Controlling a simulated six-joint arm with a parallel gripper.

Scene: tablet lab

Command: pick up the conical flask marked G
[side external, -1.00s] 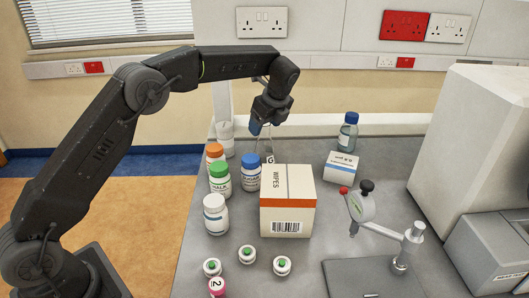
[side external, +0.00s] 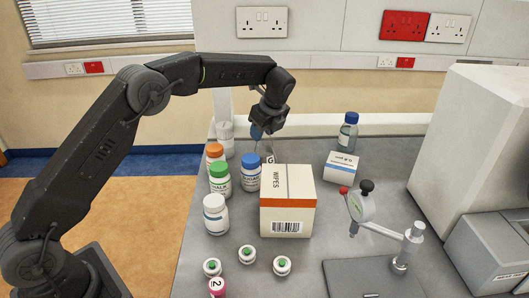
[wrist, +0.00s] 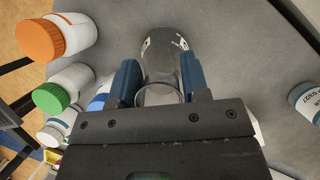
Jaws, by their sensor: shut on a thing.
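My gripper (side external: 256,132) points down at the back of the bench. Its blue fingers (wrist: 157,82) are shut on the neck of a clear glass conical flask (wrist: 165,58), just below the rim. The flask's wide base lies beyond the fingertips in the wrist view. In the side view the flask (side external: 268,149) is mostly hidden behind the wipes box and blue-capped bottle, with part of a G mark showing. I cannot tell whether its base touches the bench.
The wipes box (side external: 288,215) stands in front of the flask. Blue-capped (side external: 250,178), green-capped (side external: 220,184), orange-capped (side external: 215,154) and white (side external: 215,220) bottles crowd the left. A small box (side external: 341,167) and clear bottle (side external: 348,135) stand right.

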